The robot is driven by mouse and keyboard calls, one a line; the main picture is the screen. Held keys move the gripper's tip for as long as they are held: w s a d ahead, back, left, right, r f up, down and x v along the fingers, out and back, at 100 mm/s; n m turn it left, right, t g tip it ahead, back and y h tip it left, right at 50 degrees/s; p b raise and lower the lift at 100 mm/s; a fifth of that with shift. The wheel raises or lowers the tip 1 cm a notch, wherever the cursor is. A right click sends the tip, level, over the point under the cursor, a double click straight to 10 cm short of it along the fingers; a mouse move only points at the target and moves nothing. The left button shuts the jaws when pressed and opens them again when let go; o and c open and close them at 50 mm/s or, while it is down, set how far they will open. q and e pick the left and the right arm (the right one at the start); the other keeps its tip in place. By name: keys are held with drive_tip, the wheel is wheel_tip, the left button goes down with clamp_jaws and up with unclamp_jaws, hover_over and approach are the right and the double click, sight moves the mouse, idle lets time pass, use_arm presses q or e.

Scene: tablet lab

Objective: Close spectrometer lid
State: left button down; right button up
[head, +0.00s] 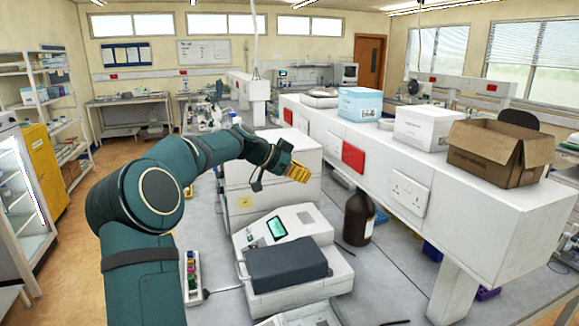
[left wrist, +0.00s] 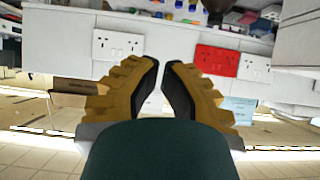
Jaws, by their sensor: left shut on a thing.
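The spectrometer (head: 307,227) is a white bench instrument with a small green screen, on the grey bench at lower centre in the head view. Its dark grey lid (head: 286,262) appears to lie down flat over the front of the body; I cannot tell whether it sits fully flush. My left gripper (head: 300,172) has yellow fingers and is above and behind the spectrometer, clear of the lid. In the left wrist view its fingers (left wrist: 160,68) are drawn together, and no held object can be made out between them. My right gripper is not in view.
A white boxy instrument (head: 245,188) stands behind the spectrometer. A brown bottle (head: 357,219) stands to its right, and a rack of coloured vials (head: 191,277) to its left. A raised white shelf with sockets carries a blue-and-white box (head: 360,104) and an open cardboard box (head: 497,150).

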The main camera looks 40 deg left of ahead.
use_arm(q)
wheel_tip(320, 180, down, 4)
drive_tip(key=shift+f+p, duration=0.2)
drive_tip(key=shift+p, duration=0.15)
drive_tip(key=shift+s+a, duration=0.15)
idle(0.4)
